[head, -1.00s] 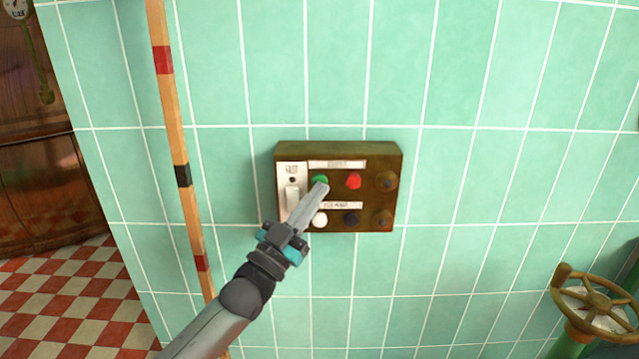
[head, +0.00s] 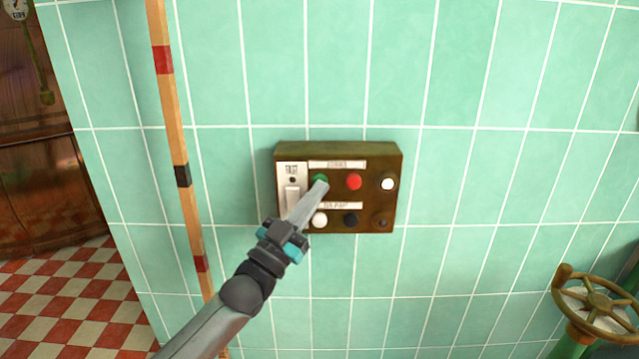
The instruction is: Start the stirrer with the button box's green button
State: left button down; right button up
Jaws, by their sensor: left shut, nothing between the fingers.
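The brown button box (head: 340,149) is fixed to the tiled wall in the middle of the head view. Its green button (head: 319,178) is at the upper left of the button rows, partly hidden by my fingertips. My left gripper (head: 322,184) is shut and empty, with its tips at the lower edge of the green button; whether they touch it I cannot tell. The red button (head: 354,182) is to its right, then a round lamp (head: 387,184) that shows bright white. My right gripper is not in view.
Below are a white button (head: 319,220), a dark button (head: 351,219) and a brown knob (head: 382,222). A white switch panel (head: 292,172) is on the box's left. A striped pole (head: 172,120) stands left, a handwheel (head: 597,304) lower right. The wall around the box is clear.

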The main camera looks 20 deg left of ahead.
pick_arm(q)
jog(key=shift+s+d+p, duration=0.25)
jog(key=shift+s+p, duration=0.5)
jog(key=shift+s, duration=0.1)
jog(key=s+p, duration=0.1)
jog(key=s, duration=0.1)
jog(key=s+d+p, duration=0.1)
jog(key=s+p, duration=0.1)
jog(key=shift+s+d, duration=0.2)
jog(key=shift+s, duration=0.2)
